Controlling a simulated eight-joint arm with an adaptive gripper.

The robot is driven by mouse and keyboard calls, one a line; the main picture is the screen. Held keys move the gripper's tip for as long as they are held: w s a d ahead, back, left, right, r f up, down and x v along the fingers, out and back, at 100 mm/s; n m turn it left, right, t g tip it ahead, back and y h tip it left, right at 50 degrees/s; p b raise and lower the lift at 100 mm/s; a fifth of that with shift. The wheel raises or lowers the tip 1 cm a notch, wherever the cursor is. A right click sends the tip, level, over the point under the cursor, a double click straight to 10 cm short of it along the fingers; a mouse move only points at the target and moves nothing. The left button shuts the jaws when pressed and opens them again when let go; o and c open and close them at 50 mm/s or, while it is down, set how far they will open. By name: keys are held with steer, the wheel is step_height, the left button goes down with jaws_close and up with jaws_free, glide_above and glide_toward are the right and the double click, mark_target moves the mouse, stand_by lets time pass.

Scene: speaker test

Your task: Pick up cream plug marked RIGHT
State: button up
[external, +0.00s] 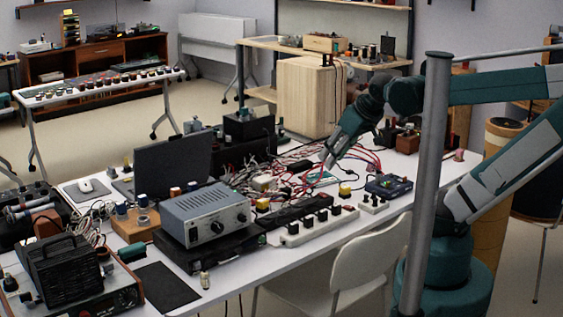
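My gripper (327,161) reaches down from the right over the cluttered bench, above the red and black cables. Its fingertips are small and dark here, so I cannot tell whether they are open or holding anything. A small cream block (263,183) lies among the cables to the left of my gripper. A small pale cylinder (204,280) stands alone near the bench's front edge at lower left. No marking can be read on either, so I cannot tell which thing is the cream plug marked RIGHT.
A grey amplifier box (205,213), a dark laptop (173,165) and a white power strip (312,225) crowd the bench. A wooden speaker cabinet (307,97) stands behind. A grey upright pole (427,180) and a white chair (370,255) are in front. Cables cover the bench's middle.

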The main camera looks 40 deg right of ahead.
steer(key=w+a+n+g+y+p, duration=0.1)
steer(key=w+a+n+g, duration=0.1)
steer(key=w+a+n, duration=0.65)
steer(key=n+g+h+p, duration=0.1)
steer(key=n+g+p, duration=0.35)
steer(key=n, duration=0.55)
glide_above(205, 271)
steer(key=f, duration=2)
steer(key=shift+w+d, duration=0.15)
steer(key=shift+d, duration=0.05)
steer(key=shift+s+a+f+g, duration=0.25)
steer(key=shift+a+f, duration=0.05)
steer(key=shift+f+b, duration=0.15)
steer(key=shift+b, duration=0.15)
steer(key=shift+f, duration=1.15)
